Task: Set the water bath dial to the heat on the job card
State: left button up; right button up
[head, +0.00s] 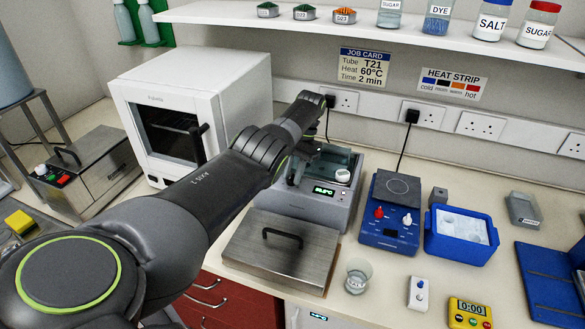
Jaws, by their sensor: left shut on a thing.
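The grey water bath (318,208) stands against the wall in the middle of the bench, its basin open. Its front display shows green digits (324,190), too small to read surely. My left arm reaches over from the left, and my left gripper (293,174) is at the bath's front panel, left of the display. It is shut on the dial, which the fingers hide. A round white piece (343,175) sits at the bath's right side. The job card (363,67) on the wall reads Tube T21, Heat 60°C, Time 2 min. My right gripper is not in view.
A steel lid (262,262) with a black handle lies before the bath. A white oven (205,95) stands left. A blue device (391,225), a blue ice box (461,236), a glass beaker (357,277) and a yellow timer (469,312) stand right. A shelf (420,38) runs above.

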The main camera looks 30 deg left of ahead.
pick_arm(q)
jog(key=m+p, duration=0.1)
jog(key=m+y+p, duration=0.1)
jog(key=m+p, duration=0.2)
jog(key=shift+d+r+m+y+p, duration=0.15)
jog(key=shift+r+m+y+p, duration=0.1)
jog(key=shift+m+y+p, duration=0.1)
jog(key=shift+f+m+t+y+p, duration=0.2)
jog(key=shift+m+t+p, duration=0.3)
jog(key=shift+m+p, duration=0.45)
jog(key=shift+m+t+y, duration=0.3)
jog(key=shift+m+y, duration=0.05)
jog(key=shift+m, duration=0.55)
jog(key=shift+p, duration=0.3)
jog(key=shift+s, duration=0.1)
jog(key=o, duration=1)
